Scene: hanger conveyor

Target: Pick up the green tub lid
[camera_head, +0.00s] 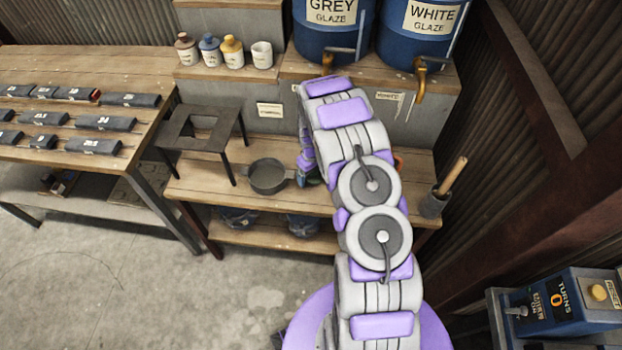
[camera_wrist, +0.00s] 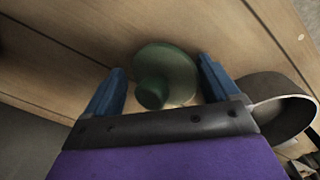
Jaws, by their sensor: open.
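The green tub lid (camera_wrist: 172,62) lies on the wooden bench in the wrist view, with its round knob (camera_wrist: 152,94) towards me. My gripper (camera_wrist: 160,66) is open, with one blue finger on each side of the lid. I see no clear contact between the fingers and the lid. In the head view my arm hides most of the lid, and my gripper (camera_head: 306,174) is low over the bench, just right of a dark pan.
The dark pan (camera_head: 268,176) stands close by and shows right of my gripper in the wrist view (camera_wrist: 283,103). A black stand (camera_head: 205,130) is further left. A dark pot with a wooden handle (camera_head: 433,204) stands at the bench's right end. Glaze barrels (camera_head: 330,45) stand behind.

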